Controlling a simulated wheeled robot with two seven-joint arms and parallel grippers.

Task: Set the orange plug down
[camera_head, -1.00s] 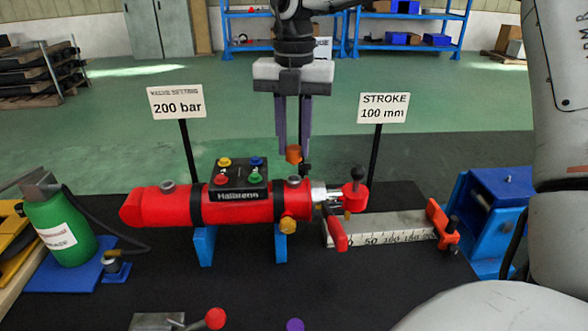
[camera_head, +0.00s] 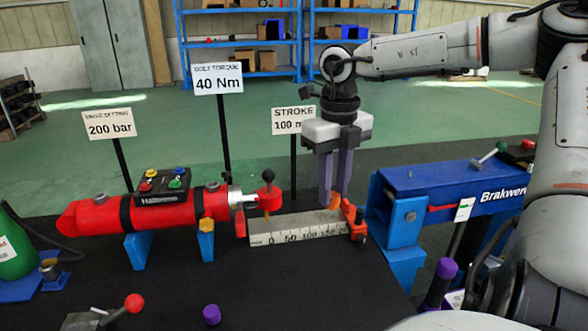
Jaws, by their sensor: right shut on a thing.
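The orange plug (camera_head: 335,201) is small and shows between the fingertips of my right gripper (camera_head: 337,197). The gripper is shut on it, pointing straight down, and its fingers hide part of it. In the picture it overlaps the right end of the white stroke scale (camera_head: 297,229), beside the orange-red end stop (camera_head: 355,219). I cannot tell whether the plug touches anything below. My left gripper is not in view.
A red cylinder (camera_head: 100,217) on blue supports lies left of the scale. A blue Brakwerk unit (camera_head: 430,183) stands close on the right. Three signs rise behind. A purple cap (camera_head: 211,314) and a red-knobbed lever (camera_head: 133,303) are in front. Black table is clear between.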

